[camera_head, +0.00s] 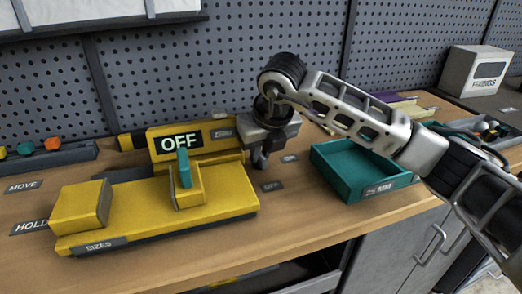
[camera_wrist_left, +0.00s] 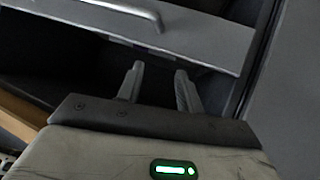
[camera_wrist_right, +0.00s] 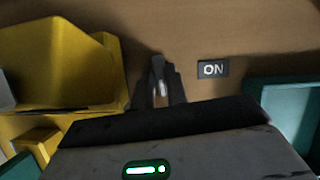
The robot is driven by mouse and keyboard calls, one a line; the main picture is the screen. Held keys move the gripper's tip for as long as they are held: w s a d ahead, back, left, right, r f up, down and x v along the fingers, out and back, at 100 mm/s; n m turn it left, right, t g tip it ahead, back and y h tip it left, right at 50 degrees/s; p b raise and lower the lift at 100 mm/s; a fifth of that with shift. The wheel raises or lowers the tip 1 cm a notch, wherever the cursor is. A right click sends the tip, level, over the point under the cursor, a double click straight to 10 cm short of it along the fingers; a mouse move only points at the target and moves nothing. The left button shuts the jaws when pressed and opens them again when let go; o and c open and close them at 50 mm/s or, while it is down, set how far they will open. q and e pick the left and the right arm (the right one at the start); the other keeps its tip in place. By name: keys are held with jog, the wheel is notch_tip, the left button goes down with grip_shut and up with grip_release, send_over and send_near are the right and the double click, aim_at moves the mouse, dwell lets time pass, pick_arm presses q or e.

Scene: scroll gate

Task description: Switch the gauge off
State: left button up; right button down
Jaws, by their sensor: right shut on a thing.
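The yellow gauge (camera_head: 225,195) lies on the wooden bench, and its dark display (camera_head: 181,142) reads OFF. A teal piece (camera_head: 184,168) stands in its middle. My right gripper (camera_head: 261,158) is pointing down just right of the display, near the ON label (camera_head: 289,158) and the OFF label (camera_head: 272,186). In the right wrist view its fingers (camera_wrist_right: 160,80) are close together on a small grey lever-like piece, mostly hidden between them. The ON label (camera_wrist_right: 213,69) is right of them. My left gripper (camera_wrist_left: 159,70) shows only in the left wrist view, with its fingers apart and empty.
A teal tray (camera_head: 345,190) marked 25 MM stands right of the gripper. MOVE (camera_head: 23,186) and HOLD (camera_head: 29,227) labels lie at the left. A pegboard (camera_head: 240,50) rises behind, and a FIXINGS box (camera_head: 474,72) stands at the far right. Cabinet doors are below the bench.

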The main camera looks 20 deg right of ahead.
jog(key=c, duration=1.4)
grip_release()
jog(key=shift+r, duration=0.1)
jog(key=v, duration=1.6)
